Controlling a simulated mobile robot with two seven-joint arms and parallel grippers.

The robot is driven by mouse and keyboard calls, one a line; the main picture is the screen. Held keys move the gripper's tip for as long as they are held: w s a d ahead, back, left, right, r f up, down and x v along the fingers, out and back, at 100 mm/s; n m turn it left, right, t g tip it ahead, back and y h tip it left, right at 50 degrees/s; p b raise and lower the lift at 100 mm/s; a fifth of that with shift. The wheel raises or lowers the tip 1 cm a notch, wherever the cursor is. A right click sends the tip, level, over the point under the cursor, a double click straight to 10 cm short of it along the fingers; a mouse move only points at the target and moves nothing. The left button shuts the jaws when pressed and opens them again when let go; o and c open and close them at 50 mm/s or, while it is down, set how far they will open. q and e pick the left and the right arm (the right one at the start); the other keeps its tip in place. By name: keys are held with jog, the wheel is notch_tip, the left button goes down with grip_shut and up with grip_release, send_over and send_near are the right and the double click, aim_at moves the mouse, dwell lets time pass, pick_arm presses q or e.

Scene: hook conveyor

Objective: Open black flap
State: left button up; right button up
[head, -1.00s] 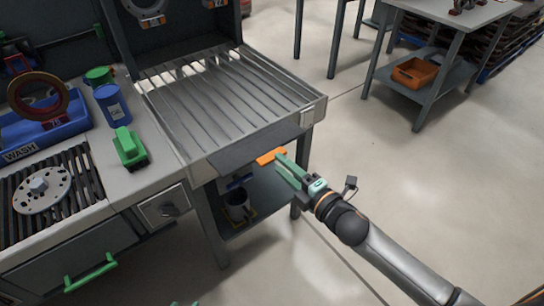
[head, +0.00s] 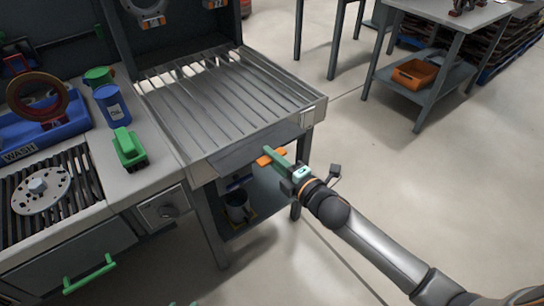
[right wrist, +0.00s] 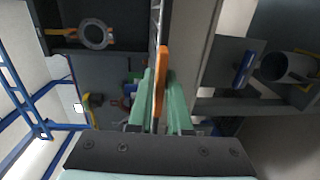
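The black flap (head: 240,152) is a dark panel along the front edge of the slatted table. It slopes slightly outward, with an orange handle (head: 264,159) near its right end. My right gripper (head: 272,155) is at that handle. In the right wrist view, the orange handle (right wrist: 161,75) sits between the two green fingers (right wrist: 160,95), which lie close against both its sides. Only small green tips at the bottom edge of the head view may be my left gripper; its fingers cannot be made out.
The slatted table (head: 225,95) lies behind the flap; a lower shelf with a grey mug (head: 237,207) is beneath it. On the left counter stand a blue can (head: 111,106), a green block-like item (head: 129,149) and a blue WASH tray (head: 45,135).

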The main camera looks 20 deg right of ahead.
grip_shut()
dwell(0.9)
